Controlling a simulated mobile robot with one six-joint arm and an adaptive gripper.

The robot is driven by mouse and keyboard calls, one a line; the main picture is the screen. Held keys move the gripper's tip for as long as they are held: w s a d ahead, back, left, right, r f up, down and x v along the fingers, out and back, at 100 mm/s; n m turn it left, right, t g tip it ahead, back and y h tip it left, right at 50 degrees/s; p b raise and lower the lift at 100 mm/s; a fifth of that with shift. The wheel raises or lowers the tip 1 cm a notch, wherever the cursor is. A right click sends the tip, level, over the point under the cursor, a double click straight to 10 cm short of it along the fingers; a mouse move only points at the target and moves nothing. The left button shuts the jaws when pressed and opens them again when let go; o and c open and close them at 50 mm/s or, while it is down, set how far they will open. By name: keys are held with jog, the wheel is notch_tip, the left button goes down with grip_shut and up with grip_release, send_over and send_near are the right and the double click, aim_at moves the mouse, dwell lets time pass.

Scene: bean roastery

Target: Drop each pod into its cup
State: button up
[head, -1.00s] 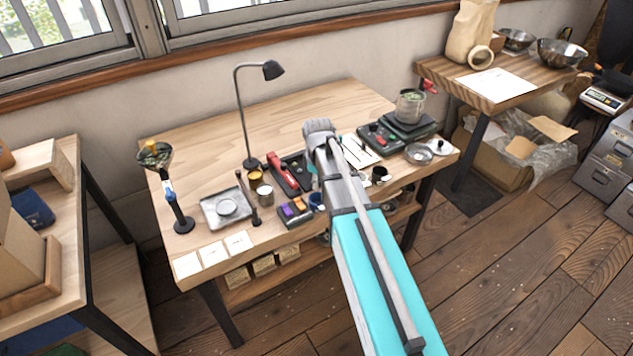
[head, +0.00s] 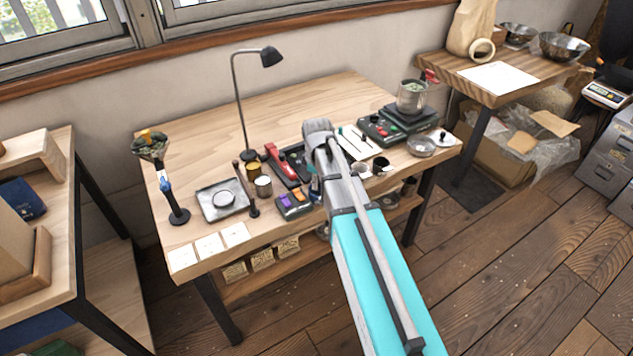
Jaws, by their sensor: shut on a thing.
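A dark tray (head: 291,211) near the front edge of the workbench holds small coloured pods, a purple pod (head: 284,200) and an orange pod (head: 298,197) among them. A brass cup (head: 254,169) and a pale cup (head: 263,187) stand behind and left of it. A white cup (head: 362,170) and a dark-mouthed cup (head: 381,166) stand right of my arm. A bluish shape, perhaps another cup, is partly covered at the arm's left edge. My arm reaches over the middle of the bench. My gripper's fingers and anything between them are hidden behind the arm.
A lamp (head: 241,110) stands behind the cups. A metal tray (head: 211,211), a tamper and a funnel stand (head: 172,190) are to the left. A red-handled tool (head: 279,158) lies behind the pod tray. A scale with a beaker (head: 411,97) is at right. The rear bench is clear.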

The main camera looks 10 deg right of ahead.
jog(key=o, duration=0.7)
jog(key=shift+o, duration=0.2)
